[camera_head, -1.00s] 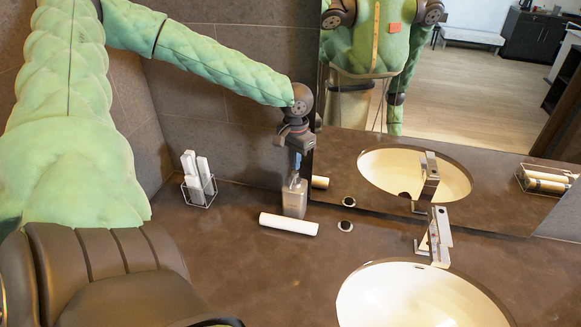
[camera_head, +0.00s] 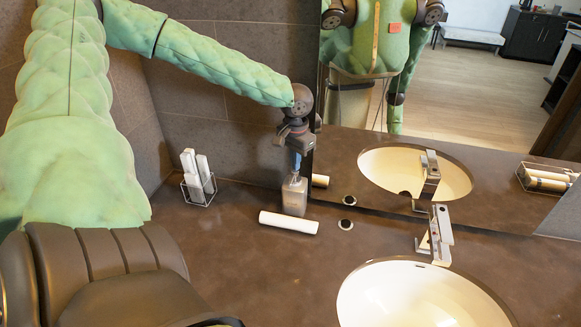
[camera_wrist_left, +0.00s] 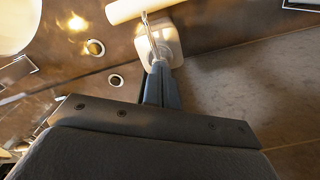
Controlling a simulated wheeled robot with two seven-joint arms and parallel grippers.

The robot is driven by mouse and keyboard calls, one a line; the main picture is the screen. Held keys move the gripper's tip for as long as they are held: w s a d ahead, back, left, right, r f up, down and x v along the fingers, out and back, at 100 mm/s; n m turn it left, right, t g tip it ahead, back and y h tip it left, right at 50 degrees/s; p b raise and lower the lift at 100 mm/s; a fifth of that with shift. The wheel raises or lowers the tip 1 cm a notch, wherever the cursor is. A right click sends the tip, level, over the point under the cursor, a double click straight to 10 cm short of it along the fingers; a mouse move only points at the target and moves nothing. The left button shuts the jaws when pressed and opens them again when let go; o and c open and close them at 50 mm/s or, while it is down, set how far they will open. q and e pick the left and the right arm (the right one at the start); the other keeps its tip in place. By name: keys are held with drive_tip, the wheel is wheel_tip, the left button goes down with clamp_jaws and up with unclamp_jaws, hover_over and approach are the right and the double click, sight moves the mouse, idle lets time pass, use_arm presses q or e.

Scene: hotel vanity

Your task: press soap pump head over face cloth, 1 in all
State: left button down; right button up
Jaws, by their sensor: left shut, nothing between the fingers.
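The soap bottle (camera_head: 294,200) stands upright on the counter near the mirror; it also shows in the left wrist view (camera_wrist_left: 172,50). The rolled white face cloth (camera_head: 289,222) lies just in front of it, and in the left wrist view (camera_wrist_left: 138,9) the thin pump nozzle (camera_wrist_left: 149,28) points toward the cloth. My left gripper (camera_head: 295,174) points down right over the bottle, its fingers closed together with nothing between them. In the left wrist view the fingertips (camera_wrist_left: 160,68) cover the pump head; I cannot tell whether they touch it. My right gripper is out of view.
A wire holder with white rolls (camera_head: 198,180) stands left of the bottle. A round counter fitting (camera_head: 345,225), the faucet (camera_head: 438,235) and the sink (camera_head: 420,300) are to the right. The mirror stands behind. The counter in front of the cloth is clear.

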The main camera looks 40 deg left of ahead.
use_arm(q)
drive_tip(key=shift+f+b, duration=0.45)
drive_tip(key=shift+f, duration=0.2)
drive_tip(key=shift+f+b, duration=0.3)
drive_tip(key=shift+f, duration=0.05)
drive_tip(key=shift+r, duration=0.1)
drive_tip(key=shift+r+p, duration=0.9)
drive_tip(key=shift+r, duration=0.4)
wheel_tip(320, 180, up, 6)
drive_tip(key=p, duration=0.3)
drive_tip(key=shift+p, duration=0.35)
idle(0.3)
